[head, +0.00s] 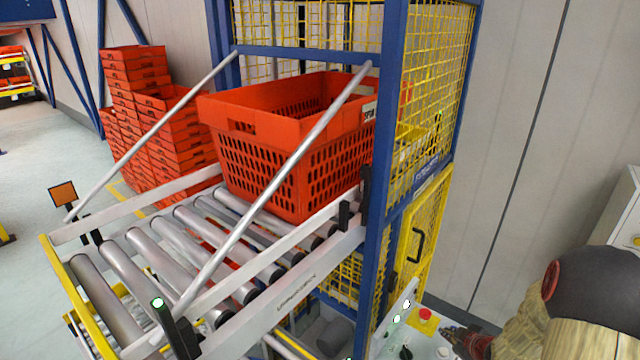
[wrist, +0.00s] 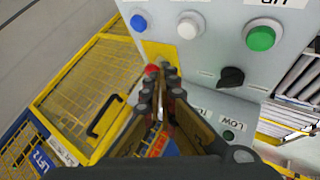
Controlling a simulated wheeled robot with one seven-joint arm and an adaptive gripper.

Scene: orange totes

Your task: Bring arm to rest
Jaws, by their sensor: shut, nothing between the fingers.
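My gripper (head: 462,340) is at the lower right in the head view, beside a grey control panel (head: 388,340). In the wrist view my gripper (wrist: 166,78) is shut and empty, its fingertips together in front of the panel (wrist: 215,55). A red button (wrist: 151,69) on a yellow plate is partly hidden behind the fingertips. Whether the fingertips touch it I cannot tell. In the head view the red button (head: 425,313) shows just beyond my gripper. My arm reaches in from the right edge.
The panel also carries a blue button (wrist: 138,22), a white button (wrist: 190,25), a green button (wrist: 261,38) and a black knob (wrist: 231,77). An orange tote (head: 290,150) sits on a roller conveyor (head: 150,250) in a blue frame. Stacked totes (head: 150,120) stand behind.

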